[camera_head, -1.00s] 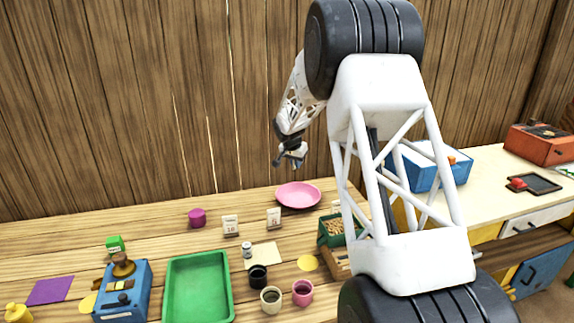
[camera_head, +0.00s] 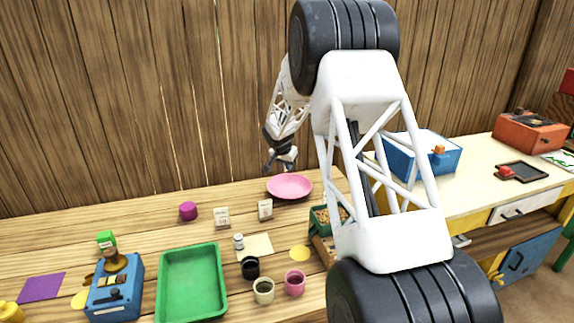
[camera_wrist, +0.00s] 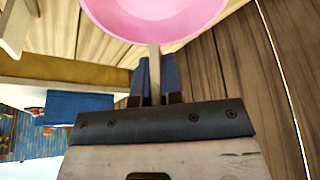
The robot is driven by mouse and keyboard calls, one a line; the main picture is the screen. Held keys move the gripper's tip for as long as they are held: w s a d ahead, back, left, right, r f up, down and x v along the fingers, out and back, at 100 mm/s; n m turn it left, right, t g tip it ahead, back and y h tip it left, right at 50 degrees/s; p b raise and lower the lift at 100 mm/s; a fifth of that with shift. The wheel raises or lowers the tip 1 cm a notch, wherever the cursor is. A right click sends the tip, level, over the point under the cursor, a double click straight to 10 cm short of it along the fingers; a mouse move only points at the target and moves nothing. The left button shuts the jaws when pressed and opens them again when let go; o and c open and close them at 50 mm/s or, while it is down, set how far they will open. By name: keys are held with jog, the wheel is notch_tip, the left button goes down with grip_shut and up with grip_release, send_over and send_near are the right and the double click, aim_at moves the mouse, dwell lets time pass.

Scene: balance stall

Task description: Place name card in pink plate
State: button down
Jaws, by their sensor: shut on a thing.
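The pink plate (camera_head: 289,187) lies near the back edge of the wooden stall table; it also shows at the top of the wrist view (camera_wrist: 155,12). My gripper (camera_head: 281,165) hangs just above the plate in the head view. In the wrist view its blue-grey fingers (camera_wrist: 155,82) are shut on a thin beige piece, seen edge-on, which looks like the name card (camera_wrist: 154,62). The card's face is hidden, and its free end points toward the plate. I cannot tell whether it touches the plate.

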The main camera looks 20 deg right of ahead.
aim_at(289, 192)
jog(key=shift+f, duration=5.3)
jog(key=c, duration=1.2)
grip_release()
jog(key=shift+o, duration=0.2)
jog(key=shift+r, duration=0.1)
notch_tip(289, 192, up, 7)
